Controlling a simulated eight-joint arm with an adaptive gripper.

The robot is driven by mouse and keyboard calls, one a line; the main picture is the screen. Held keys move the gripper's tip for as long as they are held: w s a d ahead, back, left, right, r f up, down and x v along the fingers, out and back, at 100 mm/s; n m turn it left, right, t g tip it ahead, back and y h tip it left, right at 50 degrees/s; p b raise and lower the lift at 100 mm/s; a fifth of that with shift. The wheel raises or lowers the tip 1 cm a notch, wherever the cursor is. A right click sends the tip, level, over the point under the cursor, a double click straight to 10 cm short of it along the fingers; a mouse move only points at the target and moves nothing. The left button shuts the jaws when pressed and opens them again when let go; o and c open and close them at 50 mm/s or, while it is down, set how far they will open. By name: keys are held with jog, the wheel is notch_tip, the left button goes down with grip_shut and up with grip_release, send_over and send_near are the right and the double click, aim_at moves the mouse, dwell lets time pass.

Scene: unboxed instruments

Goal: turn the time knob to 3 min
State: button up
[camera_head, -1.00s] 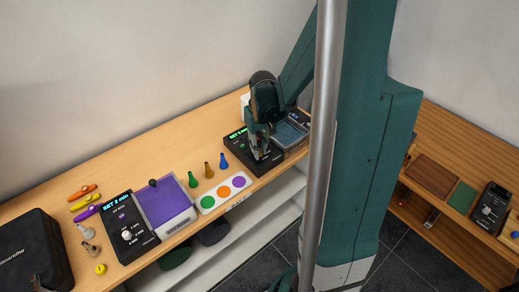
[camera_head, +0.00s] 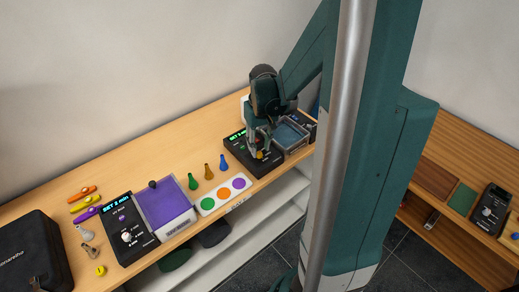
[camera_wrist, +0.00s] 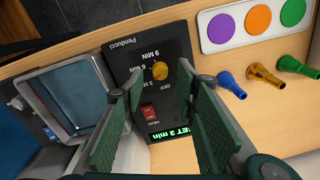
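The black timer unit (camera_wrist: 141,55) has a yellow time knob (camera_wrist: 160,70) with labels OFF, 3 MIN, 6 MIN and 9 MIN around it. Its green display (camera_wrist: 172,134) reads "SET 3 min", and a red heat switch (camera_wrist: 148,112) sits between knob and display. I cannot clearly tell which label the knob points at. My gripper (camera_wrist: 164,88) is open and empty, its two green fingers apart on either side of the unit, with the knob visible beyond them. In the head view, my gripper (camera_head: 256,150) is over the unit, close to the knob (camera_head: 260,155).
A second black unit (camera_head: 128,229) with a purple-topped box (camera_head: 162,203) stands further left.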

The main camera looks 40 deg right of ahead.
aim_at(260, 152)
notch_tip(260, 152, up, 9)
jog(key=shift+d, duration=0.15)
dwell(0.4)
jog(key=shift+r, duration=0.1)
dwell(0.6)
jog(key=s+a+r+n+t+b, duration=0.1)
jog(key=s+a+r+t, duration=0.1)
jog(key=a, duration=0.6)
jog(key=s+a+r+n+t+b, duration=0.1)
jog(key=s+a+r+t, duration=0.1)
jog(key=s+a, duration=0.3)
jog(key=s+a+r+n+t+b, duration=0.1)
jog(key=s+a+r+t, duration=0.1)
jog(key=a, duration=1)
jog(key=shift+s+a+t+b, duration=0.3)
jog(key=shift+s+t+b, duration=0.15)
jog(key=shift+s, duration=0.2)
notch_tip(260, 152, down, 14)
jog(key=b, duration=1.4)
dwell(1.2)
